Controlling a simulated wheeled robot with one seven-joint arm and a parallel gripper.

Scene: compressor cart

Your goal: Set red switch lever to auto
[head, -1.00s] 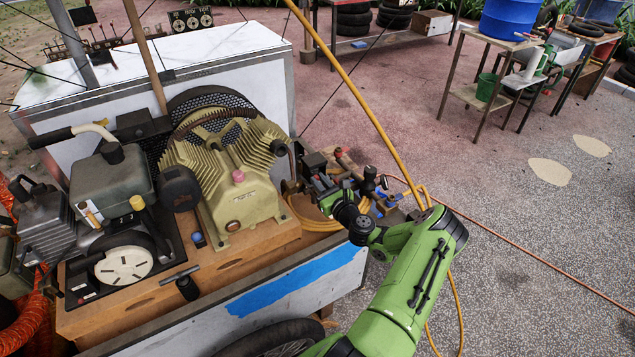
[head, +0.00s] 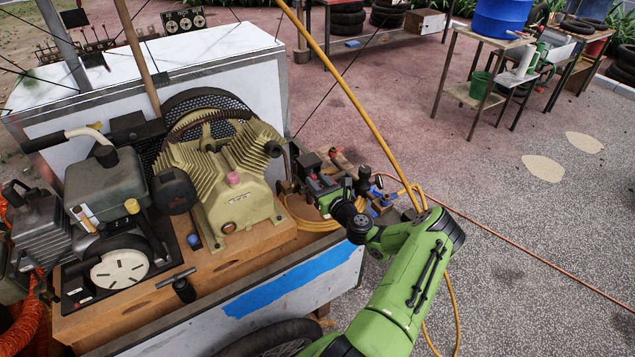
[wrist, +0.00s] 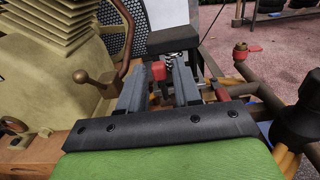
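The red switch lever (wrist: 158,71) is a small red piece below a black switch box (wrist: 172,40) in the wrist view. My gripper (wrist: 158,80) points at it, with its two grey fingers apart, one on each side of the red piece. Thin gaps seem to show between the red piece and the fingers, so I cannot see firm contact. In the head view my gripper (head: 318,183) is at the fittings right of the tan compressor pump, just below the black box (head: 307,164). The lever's switch position cannot be read, and my gripper largely hides it in the head view.
The tan finned pump (head: 225,180) stands close on the left. A red-topped valve (wrist: 240,50) and a dark cylinder (wrist: 298,122) with brown pipes are close on the right. A yellow hose (head: 360,110) crosses behind my arm. Open pavement lies to the right.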

